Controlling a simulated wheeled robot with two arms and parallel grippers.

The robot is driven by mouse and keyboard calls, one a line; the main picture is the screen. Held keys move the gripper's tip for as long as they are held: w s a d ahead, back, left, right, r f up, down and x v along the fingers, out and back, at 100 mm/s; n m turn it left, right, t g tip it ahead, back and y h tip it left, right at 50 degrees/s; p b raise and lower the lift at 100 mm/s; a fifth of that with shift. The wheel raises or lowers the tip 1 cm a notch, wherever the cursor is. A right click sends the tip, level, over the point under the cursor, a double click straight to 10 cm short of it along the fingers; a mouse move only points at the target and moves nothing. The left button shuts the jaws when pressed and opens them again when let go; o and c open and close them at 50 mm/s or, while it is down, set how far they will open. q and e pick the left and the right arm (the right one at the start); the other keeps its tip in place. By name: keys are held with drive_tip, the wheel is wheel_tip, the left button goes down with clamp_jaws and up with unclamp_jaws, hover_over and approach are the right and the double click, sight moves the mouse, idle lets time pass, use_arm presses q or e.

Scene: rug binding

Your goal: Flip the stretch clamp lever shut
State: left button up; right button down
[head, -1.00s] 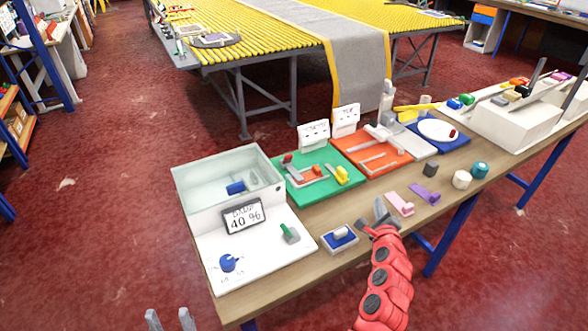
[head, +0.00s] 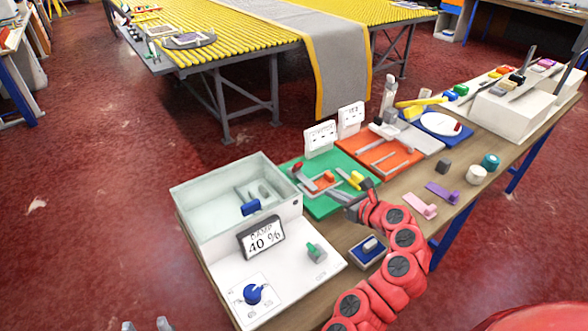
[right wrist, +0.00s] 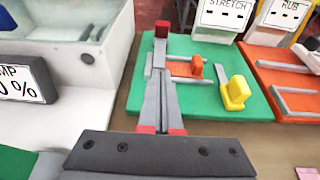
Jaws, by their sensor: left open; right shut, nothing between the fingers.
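The green stretch board (head: 335,205) lies on the bench under its white STRETCH sign (right wrist: 226,14). A grey lever with a red knob (head: 297,166) stands at its left side; the knob also shows in the right wrist view (right wrist: 161,28). An orange block (right wrist: 197,68) and a yellow handle (right wrist: 237,92) sit to its right. My right gripper (head: 333,196) is shut and empty over the green board. In the right wrist view its fingers (right wrist: 160,75) point toward the red knob; contact cannot be told. My left gripper (head: 147,325) is open at the bottom edge, away from the board.
The damp box (head: 225,200) with its 40 % display (head: 262,238) stands left of the board. The orange rub board (head: 390,158) lies to the right. A small blue block unit (head: 369,250) and pink (head: 420,205) and purple (head: 443,192) pieces lie nearer the bench's front.

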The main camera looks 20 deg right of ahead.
drive_tip(key=shift+s+d, duration=0.15)
drive_tip(key=shift+s, duration=0.05)
drive_tip(key=shift+w+a, duration=0.2)
drive_tip(key=shift+w, duration=0.2)
drive_tip(key=p, duration=0.2)
approach(298, 169)
drive_tip(key=f, duration=0.1)
drive_tip(key=w+f, duration=0.1)
drive_tip(key=f, duration=0.2)
drive_tip(key=shift+w+a, duration=0.3)
drive_tip(key=shift+w, duration=0.1)
drive_tip(key=w, duration=0.1)
drive_tip(key=w+a+r, duration=0.1)
drive_tip(key=shift+w+r, duration=0.3)
drive_tip(key=shift+w, duration=0.45)
drive_tip(key=shift+p, duration=0.3)
